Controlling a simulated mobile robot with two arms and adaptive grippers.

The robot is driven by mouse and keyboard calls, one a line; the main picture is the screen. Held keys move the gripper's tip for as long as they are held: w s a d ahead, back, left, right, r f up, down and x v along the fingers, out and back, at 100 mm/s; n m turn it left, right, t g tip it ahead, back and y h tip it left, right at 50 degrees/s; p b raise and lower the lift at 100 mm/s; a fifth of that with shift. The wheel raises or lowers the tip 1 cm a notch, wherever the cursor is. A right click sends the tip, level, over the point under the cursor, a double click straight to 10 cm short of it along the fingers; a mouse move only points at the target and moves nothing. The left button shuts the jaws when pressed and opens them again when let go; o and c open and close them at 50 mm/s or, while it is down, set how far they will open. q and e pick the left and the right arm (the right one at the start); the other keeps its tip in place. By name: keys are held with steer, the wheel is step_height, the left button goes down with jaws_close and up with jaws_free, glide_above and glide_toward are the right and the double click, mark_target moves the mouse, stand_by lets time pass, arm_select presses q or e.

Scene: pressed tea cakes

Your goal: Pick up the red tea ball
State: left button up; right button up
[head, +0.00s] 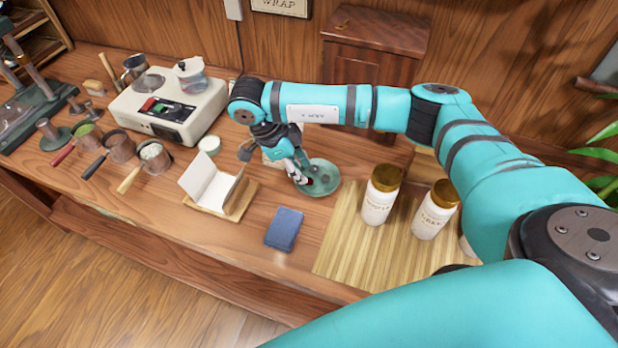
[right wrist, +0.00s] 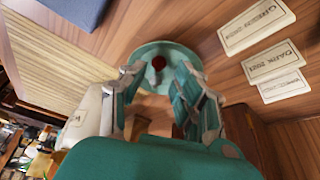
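The red tea ball (right wrist: 158,62) sits on a round green dish (right wrist: 147,50) in the right wrist view. It shows between the fingertips of my right gripper (right wrist: 161,70), which are spread apart and hold nothing. In the head view my right gripper (head: 304,180) points down over the left part of the green dish (head: 325,188). The ball is not clear there, being small and partly behind the fingers. I cannot tell how high the fingertips are above the dish. My left gripper is not in view.
A blue box (head: 284,229) and a white-paper stand (head: 212,186) lie near the dish. Two white jars (head: 380,195) (head: 435,210) stand on a slatted mat (head: 345,250). Labelled cards (right wrist: 256,25) lie beside the dish. A scale (head: 165,105) and handled cups (head: 152,152) stand left.

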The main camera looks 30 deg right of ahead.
mark_target(309, 181)
steer(key=p+x, duration=0.1)
steer(key=x, duration=0.3)
steer(key=shift+s+d+r, duration=0.1)
steer(key=shift+s, duration=0.1)
steer(key=c, duration=0.5)
steer(key=shift+o, duration=0.2)
